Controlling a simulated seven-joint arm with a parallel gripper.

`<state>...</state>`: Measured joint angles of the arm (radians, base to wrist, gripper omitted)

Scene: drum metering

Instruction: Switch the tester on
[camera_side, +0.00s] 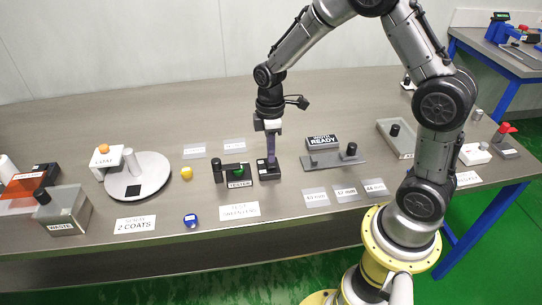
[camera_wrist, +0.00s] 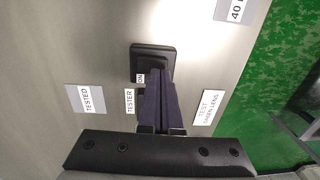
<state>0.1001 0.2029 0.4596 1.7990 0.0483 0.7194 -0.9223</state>
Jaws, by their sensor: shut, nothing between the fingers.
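The tester (camera_side: 222,177) is a low black unit on the table in the side view, with a black post and a green round part on it. A small black box (camera_side: 268,175) with a pale label stands at its right. It also shows in the wrist view (camera_wrist: 140,50), beside a small "ON" label (camera_wrist: 140,78) and a "TESTER" label (camera_wrist: 129,101). My gripper (camera_side: 271,160) is shut and empty, pointing down with its dark fingertips at the box. In the wrist view the fingers (camera_wrist: 157,85) overlap the box's near edge and hide part of it. I cannot tell whether they touch it.
A card reading "TEST GREEN LENS" (camera_side: 239,211) lies in front. A yellow piece (camera_side: 186,173) and a blue piece (camera_side: 191,220) lie to the left, near a white turntable (camera_side: 152,168). A grey stand with a "READY" sign (camera_side: 322,142) is at the right.

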